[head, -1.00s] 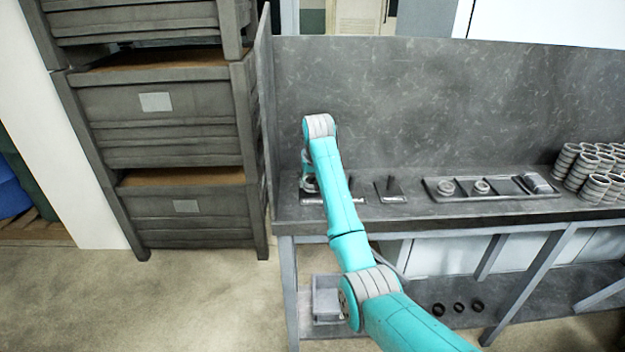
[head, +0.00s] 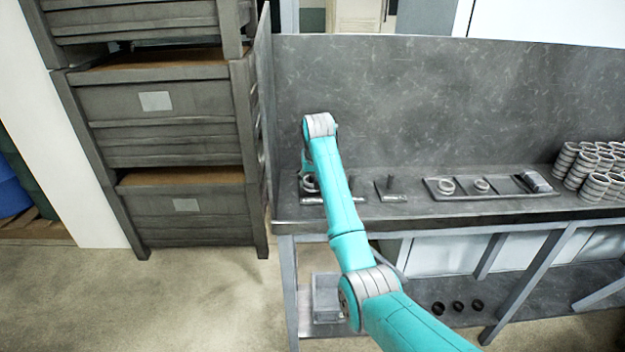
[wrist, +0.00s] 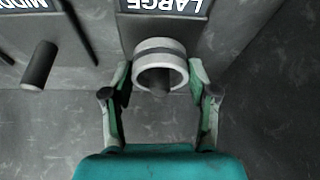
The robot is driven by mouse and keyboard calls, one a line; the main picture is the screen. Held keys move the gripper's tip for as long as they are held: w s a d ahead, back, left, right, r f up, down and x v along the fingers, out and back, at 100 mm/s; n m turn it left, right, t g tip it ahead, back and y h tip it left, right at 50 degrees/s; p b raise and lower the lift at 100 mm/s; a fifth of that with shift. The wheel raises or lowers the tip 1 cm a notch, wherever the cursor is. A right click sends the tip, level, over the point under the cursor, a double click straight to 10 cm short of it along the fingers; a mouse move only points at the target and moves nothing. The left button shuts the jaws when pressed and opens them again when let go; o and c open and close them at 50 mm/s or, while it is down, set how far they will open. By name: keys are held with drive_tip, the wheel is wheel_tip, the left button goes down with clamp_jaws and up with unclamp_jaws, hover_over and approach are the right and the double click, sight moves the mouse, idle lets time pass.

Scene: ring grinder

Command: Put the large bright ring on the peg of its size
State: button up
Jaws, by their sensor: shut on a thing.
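The large bright ring (wrist: 160,70) is between the two fingers of my gripper (wrist: 160,100) in the wrist view, and the fingers are shut on its sides. The dark large peg (wrist: 160,88) shows inside the ring's opening; how far down the peg the ring sits cannot be told. The plate marked LARGE (wrist: 165,6) lies just beyond the ring. In the head view the ring (head: 308,182) shows over the left peg base, partly hidden by my arm.
The middle peg (head: 390,186) stands to the right on its own base, and also shows in the wrist view (wrist: 40,65). A tray (head: 510,193) holds two rings (head: 447,187) and a dark cylinder. Stacked rings (head: 595,170) stand at the bench's right. A side panel (head: 265,110) borders the left.

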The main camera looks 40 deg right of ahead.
drive_tip(key=shift+f, duration=0.5)
drive_tip(key=o, duration=1)
drive_tip(key=v, duration=1.1)
idle(0.3)
drive_tip(key=shift+s, duration=0.1)
idle(0.5)
